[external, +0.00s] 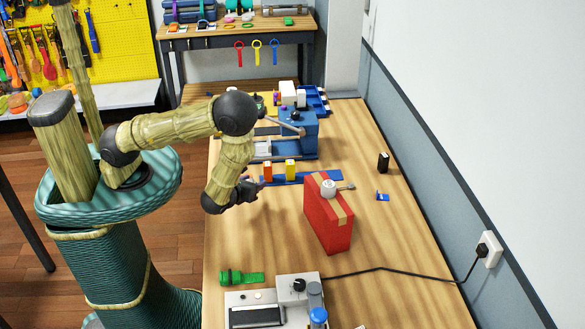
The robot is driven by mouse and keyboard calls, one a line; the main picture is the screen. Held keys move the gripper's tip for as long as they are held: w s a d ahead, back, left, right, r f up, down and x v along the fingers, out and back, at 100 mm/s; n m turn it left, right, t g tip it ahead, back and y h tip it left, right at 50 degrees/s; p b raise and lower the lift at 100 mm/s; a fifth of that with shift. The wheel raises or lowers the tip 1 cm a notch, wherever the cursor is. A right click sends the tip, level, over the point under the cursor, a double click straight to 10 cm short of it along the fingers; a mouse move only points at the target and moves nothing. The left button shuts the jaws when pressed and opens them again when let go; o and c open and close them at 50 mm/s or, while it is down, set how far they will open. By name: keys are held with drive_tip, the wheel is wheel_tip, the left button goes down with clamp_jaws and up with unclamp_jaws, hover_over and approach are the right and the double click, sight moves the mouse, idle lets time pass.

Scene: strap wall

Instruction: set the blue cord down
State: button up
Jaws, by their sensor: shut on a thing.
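My gripper (254,186) is at the end of the bent arm, low over the left part of the wooden bench (270,225). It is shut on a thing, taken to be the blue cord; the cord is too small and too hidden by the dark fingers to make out. The fingers point right, towards the left end of a flat blue strip (326,177). An orange block (267,171) and a yellow block (291,170) stand at that strip, just beyond the fingertips. I cannot tell whether the gripper touches the strip.
A blue machine (297,135) is behind. A grey device (270,305) and green roll (240,278) are in front. A small blue piece (382,197) lies at right. Bench between gripper and green roll is clear.

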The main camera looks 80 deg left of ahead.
sight(254, 206)
drive_tip(key=shift+f, duration=1.65)
drive_tip(key=shift+f+p, duration=0.6)
drive_tip(key=shift+f, duration=1.45)
drive_tip(key=shift+f, duration=0.2)
drive_tip(key=o, duration=1)
drive_tip(key=shift+r, duration=0.1)
drive_tip(key=shift+c, duration=0.2)
